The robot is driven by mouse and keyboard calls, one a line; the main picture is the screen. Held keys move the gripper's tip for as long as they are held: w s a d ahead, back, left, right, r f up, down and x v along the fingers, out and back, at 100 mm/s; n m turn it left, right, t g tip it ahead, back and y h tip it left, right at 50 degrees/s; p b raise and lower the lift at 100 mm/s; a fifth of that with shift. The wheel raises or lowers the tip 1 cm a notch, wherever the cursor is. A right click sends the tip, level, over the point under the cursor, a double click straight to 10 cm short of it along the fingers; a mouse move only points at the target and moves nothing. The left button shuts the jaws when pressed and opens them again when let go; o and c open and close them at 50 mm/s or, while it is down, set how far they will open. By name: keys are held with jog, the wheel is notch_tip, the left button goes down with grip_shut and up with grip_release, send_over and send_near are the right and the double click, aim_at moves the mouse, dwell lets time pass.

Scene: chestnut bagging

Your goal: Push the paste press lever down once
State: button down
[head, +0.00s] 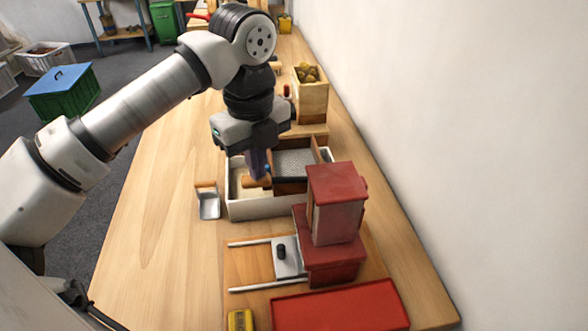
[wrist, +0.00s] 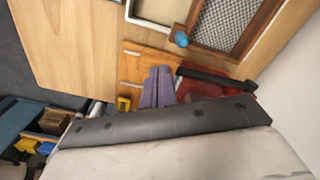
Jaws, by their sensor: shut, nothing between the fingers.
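I cannot make out a paste press lever for certain in either view. A small red handle-like part (head: 197,16) shows at the far end of the table, partly behind my arm; I cannot tell whether it is the lever. My gripper (head: 258,172) points down over the white tray (head: 265,211), near the sieve. Its purple fingers also show in the wrist view (wrist: 156,86), together and empty. Nearer stands a red machine (head: 335,205) on a wooden board with two metal rails and a sliding plate with a black knob (head: 281,251).
A wood-framed sieve (head: 294,164) with a blue knob (wrist: 181,39) lies on the white tray. A small metal scoop (head: 208,205) lies left of it. A red tray (head: 340,306) is at the front. A wooden box (head: 311,103) stands behind. The wall bounds the right; the table's left is clear.

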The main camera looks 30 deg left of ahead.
aim_at(255, 186)
jog(key=shift+s+a+f+b, duration=0.1)
jog(key=shift+s+f+b, duration=0.05)
jog(key=shift+f+b, duration=1)
jog(key=shift+s+a+f+b, duration=0.1)
jog(key=shift+a+f+b, duration=0.05)
jog(key=shift+f+b, duration=0.85)
jog(key=shift+f, duration=0.15)
jog(key=shift+f+b, duration=0.25)
jog(key=shift+b, duration=0.05)
jog(key=shift+w+d+r+p, duration=0.15)
jog(key=shift+r+p, duration=1.2)
jog(key=shift+r, duration=1)
jog(key=shift+w+d+r+p, duration=0.15)
jog(key=shift+r+p, duration=1.2)
jog(key=shift+r, duration=1)
